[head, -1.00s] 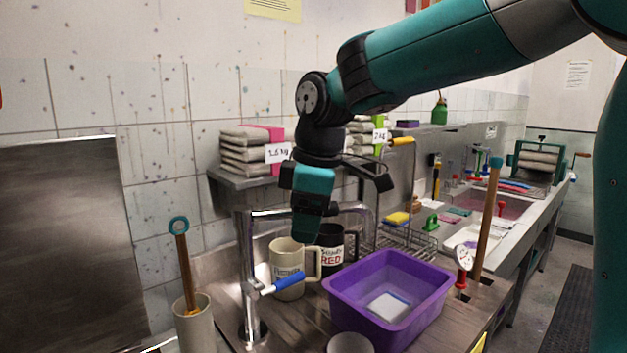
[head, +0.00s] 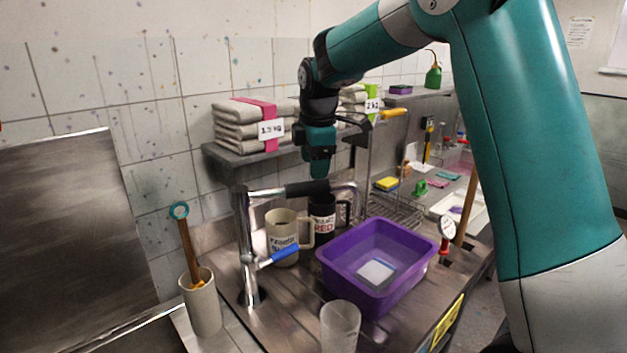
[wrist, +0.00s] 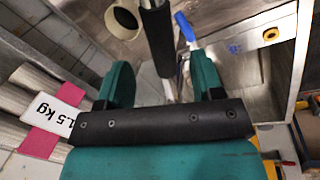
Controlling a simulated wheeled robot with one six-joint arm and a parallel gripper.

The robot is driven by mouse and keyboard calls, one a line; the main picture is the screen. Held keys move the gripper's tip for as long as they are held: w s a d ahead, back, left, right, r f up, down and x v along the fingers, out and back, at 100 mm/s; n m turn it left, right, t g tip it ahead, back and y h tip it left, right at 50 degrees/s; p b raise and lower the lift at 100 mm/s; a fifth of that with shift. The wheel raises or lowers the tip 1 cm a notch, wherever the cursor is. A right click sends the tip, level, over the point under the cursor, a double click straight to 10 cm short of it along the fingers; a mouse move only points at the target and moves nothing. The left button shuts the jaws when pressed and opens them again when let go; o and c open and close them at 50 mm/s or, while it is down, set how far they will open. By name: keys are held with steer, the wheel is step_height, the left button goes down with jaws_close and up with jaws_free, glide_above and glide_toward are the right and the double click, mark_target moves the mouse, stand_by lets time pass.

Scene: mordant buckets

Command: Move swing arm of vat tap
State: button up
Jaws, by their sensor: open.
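The vat tap has an upright chrome post (head: 246,245) at the left of the sink top and a blue lever (head: 286,254) low on it. Its swing arm reaches right from the post top, with a black sleeve (head: 307,188) midway and a bent chrome end above the purple tub (head: 335,268). My gripper (head: 319,174) is open and empty, pointing down just above the sleeve in the head view. In the wrist view, the black sleeve (wrist: 157,38) lines up between my open fingers (wrist: 163,78); I cannot tell whether it is between them or beyond them.
A cream mug (head: 283,240) and a black mug (head: 322,222) stand behind the swing arm. A shelf (head: 240,170) with folded cloth stacks is behind my gripper. A clear beaker (head: 340,328) stands in front, and a pot with a wooden-handled tool (head: 203,305) at left.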

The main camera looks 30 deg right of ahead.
mark_target(314, 182)
steer(key=f, duration=0.4)
steer(key=w+f+p, duration=0.1)
steer(key=f, duration=0.1)
steer(key=shift+d+f, duration=0.1)
steer(key=shift+d, duration=0.05)
steer(key=shift+c, duration=0.4)
jaws_close()
